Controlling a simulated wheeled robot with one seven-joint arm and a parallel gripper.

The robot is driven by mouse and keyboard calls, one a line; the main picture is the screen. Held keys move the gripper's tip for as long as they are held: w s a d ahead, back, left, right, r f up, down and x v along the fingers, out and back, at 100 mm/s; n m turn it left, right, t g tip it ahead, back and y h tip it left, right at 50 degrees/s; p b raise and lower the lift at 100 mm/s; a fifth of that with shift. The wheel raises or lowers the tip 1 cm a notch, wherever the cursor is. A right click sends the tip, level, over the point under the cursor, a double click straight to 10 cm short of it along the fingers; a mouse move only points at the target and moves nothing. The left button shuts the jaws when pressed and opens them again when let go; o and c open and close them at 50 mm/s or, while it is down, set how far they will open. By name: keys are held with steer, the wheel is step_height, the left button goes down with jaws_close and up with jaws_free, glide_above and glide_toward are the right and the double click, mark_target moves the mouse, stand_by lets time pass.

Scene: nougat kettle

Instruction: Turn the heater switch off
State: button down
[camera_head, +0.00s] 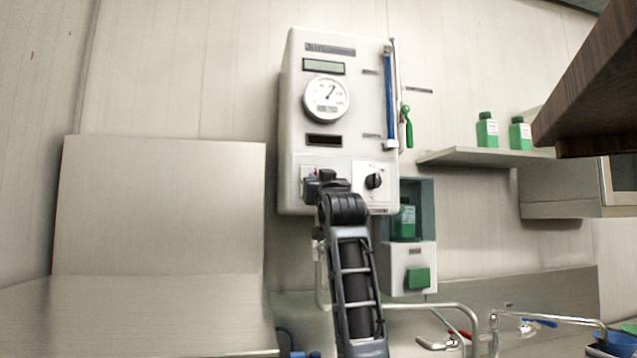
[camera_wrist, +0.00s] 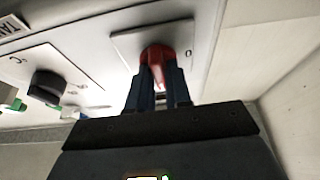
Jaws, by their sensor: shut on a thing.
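The heater (camera_head: 362,100) is a white wall box with a round gauge, small displays and a blue vertical tube. Its red switch (camera_wrist: 155,53) sits on a pale plate (camera_wrist: 125,43) in the wrist view. My gripper (camera_wrist: 159,76) is shut on the red switch, with one dark finger on each side of it. In the head view my arm reaches up to the lower left of the heater and hides most of the switch plate (camera_head: 308,171). The fingers partly cover the switch, so its exact setting is hard to tell.
A black knob (camera_head: 373,181) sits right of the switch; it also shows in the wrist view (camera_wrist: 46,86). A green-handled valve (camera_head: 407,128) is beside the heater. A dark wooden board (camera_head: 590,95) juts in at upper right.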

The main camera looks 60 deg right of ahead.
steer(key=shift+n+t+y, duration=0.3)
steer(key=shift+n, duration=0.2)
steer(key=n+y, duration=0.2)
steer(key=n, duration=0.5)
steer(key=n+y, duration=0.3)
steer(key=n, duration=0.4)
steer(key=n+t+y, duration=0.1)
steer(key=n+y, duration=0.2)
steer(key=n, duration=0.4)
steer(key=shift+n, duration=0.3)
steer(key=c, duration=1.1)
jaws_free()
steer(key=shift+c, duration=0.2)
